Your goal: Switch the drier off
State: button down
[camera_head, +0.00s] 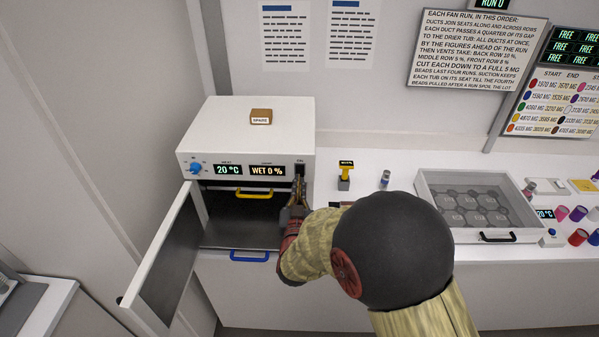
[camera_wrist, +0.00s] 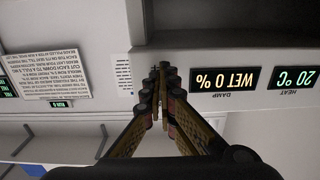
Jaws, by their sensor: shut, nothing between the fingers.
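The white drier (camera_head: 247,128) stands at the left on the counter, its door (camera_head: 168,262) swung open. Its front panel has a blue knob (camera_head: 196,168), a heat display (camera_head: 228,169) reading 20 °C and a damp display (camera_head: 267,170) reading WET 0 %. A small dark switch (camera_head: 300,169) sits at the panel's right end under a small label. My gripper (camera_head: 299,186) is shut and empty, its tips at or just below the switch. In the wrist view, upside down, the shut fingertips (camera_wrist: 163,72) are beside the damp display (camera_wrist: 224,79) and hide the switch; contact cannot be told.
A brown block labelled SPARE (camera_head: 261,116) lies on top. A yellow-topped tool (camera_head: 346,172), a small jar (camera_head: 385,179) and a clear-lidded tub (camera_head: 480,205) stand to the right.

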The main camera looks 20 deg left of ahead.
jog(key=shift+w+a, duration=0.1)
jog(key=shift+w, duration=0.3)
jog(key=b+v, duration=0.1)
jog(key=v, duration=1.5)
jog(key=shift+a, duration=0.1)
